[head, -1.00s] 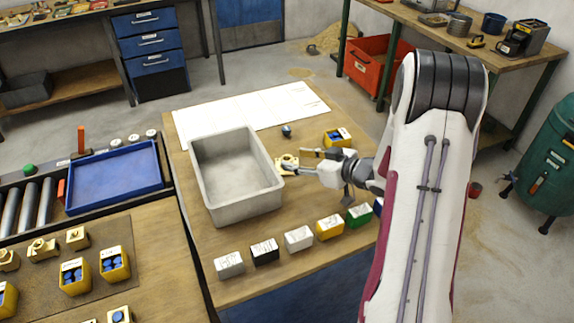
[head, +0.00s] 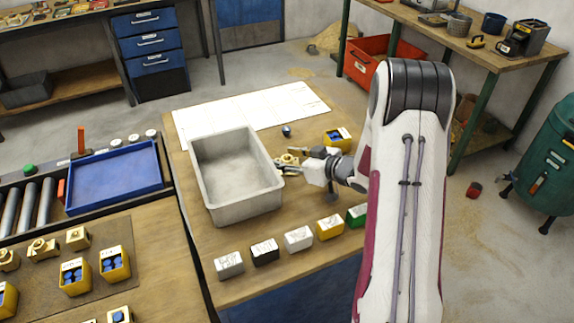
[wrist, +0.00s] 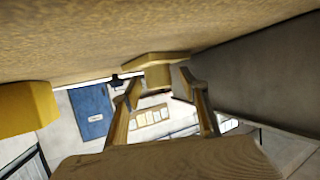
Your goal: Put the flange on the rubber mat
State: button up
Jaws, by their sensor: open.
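A brass flange (head: 288,159) lies on the wooden table, close to the right wall of the grey tray. In the wrist view the flange (wrist: 157,72) shows ahead, between the fingertips. My gripper (head: 286,163) is open, with its fingers pointing left at the flange; in the wrist view the two fingers (wrist: 158,86) are spread apart. Whether they touch the flange cannot be told. A flat dark brown mat (head: 38,284), seemingly the rubber mat, lies on the table at lower left, with several brass parts and yellow bins on it.
The deep grey tray (head: 205,198) stands left of my gripper, its wall close. A yellow bin (head: 338,139) stands behind my gripper. Several small coloured boxes (head: 298,238) line the table's front. A blue tray (head: 115,178) is at left, above the mat.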

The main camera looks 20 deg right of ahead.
aim_at(287, 158)
grip_shut()
jog(key=shift+r, duration=0.2)
notch_tip(287, 158, up, 10)
dwell(0.9)
jog(key=shift+f, duration=0.15)
dwell(0.3)
